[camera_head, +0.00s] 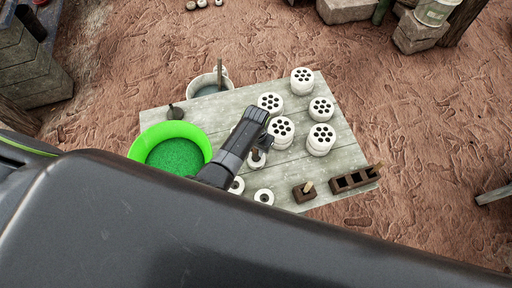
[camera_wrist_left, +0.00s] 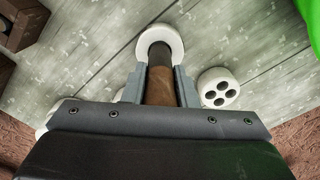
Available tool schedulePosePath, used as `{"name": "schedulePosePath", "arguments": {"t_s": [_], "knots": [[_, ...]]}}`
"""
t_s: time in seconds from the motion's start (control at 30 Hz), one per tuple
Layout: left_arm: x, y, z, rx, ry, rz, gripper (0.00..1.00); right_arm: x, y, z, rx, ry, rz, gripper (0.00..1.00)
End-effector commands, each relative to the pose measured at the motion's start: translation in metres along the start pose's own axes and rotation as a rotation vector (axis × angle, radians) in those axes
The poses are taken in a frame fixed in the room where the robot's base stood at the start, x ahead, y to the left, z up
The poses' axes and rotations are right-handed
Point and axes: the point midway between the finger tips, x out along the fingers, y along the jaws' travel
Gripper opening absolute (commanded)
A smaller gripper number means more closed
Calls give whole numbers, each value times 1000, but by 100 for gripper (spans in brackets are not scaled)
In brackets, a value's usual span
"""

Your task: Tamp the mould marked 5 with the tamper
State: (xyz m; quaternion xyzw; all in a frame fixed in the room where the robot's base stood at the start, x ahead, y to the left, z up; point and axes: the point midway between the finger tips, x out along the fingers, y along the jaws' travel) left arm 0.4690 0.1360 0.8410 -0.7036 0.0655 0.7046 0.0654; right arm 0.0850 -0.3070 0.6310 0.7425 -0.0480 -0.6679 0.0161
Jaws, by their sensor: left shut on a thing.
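My left gripper (camera_head: 262,138) is over the middle of the board. In the left wrist view it (camera_wrist_left: 159,88) is shut on the tamper (camera_wrist_left: 159,82), a brown shaft with a dark end. The dark end is at the opening of a white ring-shaped mould (camera_wrist_left: 174,36); I cannot tell how deep it sits. In the head view the tamper is mostly hidden by the gripper. Other white round moulds with small centres (camera_head: 264,197) stand near the board's front edge. No number 5 is legible in either view. My right gripper is not in view.
White cylinders with several holes (camera_head: 302,81) stand on the wooden board (camera_head: 330,185). A bright green bowl (camera_head: 142,143) of green grains is at left. A grey bucket (camera_head: 195,84) with a stick is behind. Dark brick moulds (camera_head: 345,182) lie at the right front edge.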

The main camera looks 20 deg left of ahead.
Motion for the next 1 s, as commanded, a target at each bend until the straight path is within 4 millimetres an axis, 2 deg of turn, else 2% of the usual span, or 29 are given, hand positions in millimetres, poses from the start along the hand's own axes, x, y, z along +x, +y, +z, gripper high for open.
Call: {"name": "schedulePosePath", "arguments": {"t_s": [0.1,1.0], "knots": [[-10,0,0,0,1,0,3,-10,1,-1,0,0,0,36],[-60,0,-1,0,3,0,3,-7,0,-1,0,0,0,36]]}}
